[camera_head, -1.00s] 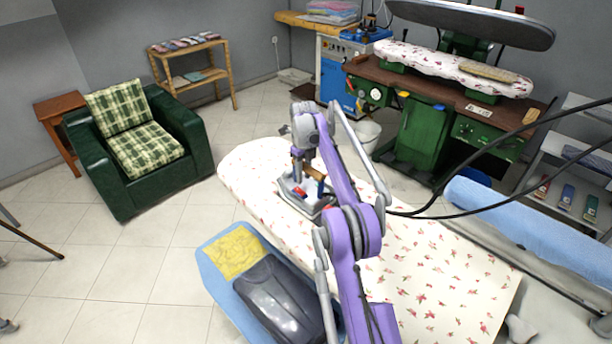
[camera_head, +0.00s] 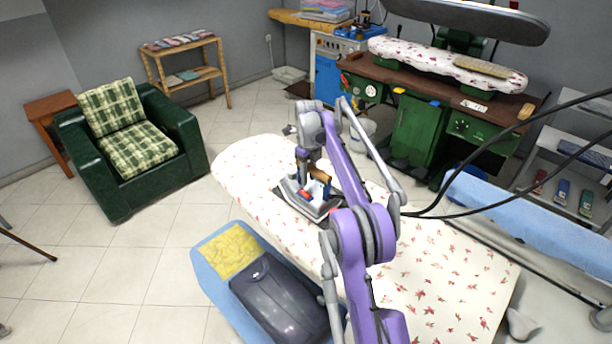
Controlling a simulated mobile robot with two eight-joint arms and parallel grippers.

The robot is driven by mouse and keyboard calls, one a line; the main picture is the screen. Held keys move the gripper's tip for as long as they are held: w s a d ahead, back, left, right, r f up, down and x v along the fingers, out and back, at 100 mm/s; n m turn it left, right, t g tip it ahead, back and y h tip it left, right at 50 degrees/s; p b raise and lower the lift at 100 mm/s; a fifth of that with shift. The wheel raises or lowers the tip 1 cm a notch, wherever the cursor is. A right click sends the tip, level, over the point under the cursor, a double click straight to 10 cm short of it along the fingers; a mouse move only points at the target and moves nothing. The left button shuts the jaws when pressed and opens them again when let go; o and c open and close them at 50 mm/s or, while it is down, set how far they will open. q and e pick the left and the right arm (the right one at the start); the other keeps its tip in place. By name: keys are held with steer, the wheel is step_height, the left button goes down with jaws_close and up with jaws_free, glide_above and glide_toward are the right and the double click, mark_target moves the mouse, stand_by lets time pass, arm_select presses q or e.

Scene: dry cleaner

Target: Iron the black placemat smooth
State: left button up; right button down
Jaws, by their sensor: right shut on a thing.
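My right arm reaches in from the bottom over the floral ironing board (camera_head: 430,270). My right gripper (camera_head: 312,178) is shut on the handle of an iron (camera_head: 318,204), which is grey with red and blue parts. The iron is low over the left-middle of the board and looks flat to its surface. My left gripper is not in view.
A blue surface with a yellow cloth (camera_head: 228,250) and a dark grey case (camera_head: 280,298) lies at the board's near side. Black cables (camera_head: 480,195) hang over the board's right. A green armchair (camera_head: 130,155) stands left. The board's right part is clear.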

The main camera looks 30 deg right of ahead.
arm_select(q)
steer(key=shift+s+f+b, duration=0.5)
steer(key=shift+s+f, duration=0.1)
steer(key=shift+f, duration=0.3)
arm_select(e)
steer(key=shift+s+d, duration=0.2)
steer(key=shift+s, duration=0.55)
steer(key=shift+s+d, duration=0.15)
steer(key=shift+s, duration=0.6)
steer(key=shift+s+d+f+b, duration=0.1)
steer(key=shift+s+d+b, duration=0.15)
steer(key=shift+s, duration=0.4)
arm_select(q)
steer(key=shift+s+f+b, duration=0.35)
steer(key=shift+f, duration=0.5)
arm_select(e)
steer(key=shift+s+d+r, duration=0.1)
steer(key=shift+s+d, duration=0.05)
steer(key=shift+s, duration=0.35)
steer(key=shift+s+d+r, duration=0.1)
steer(key=shift+s, duration=0.4)
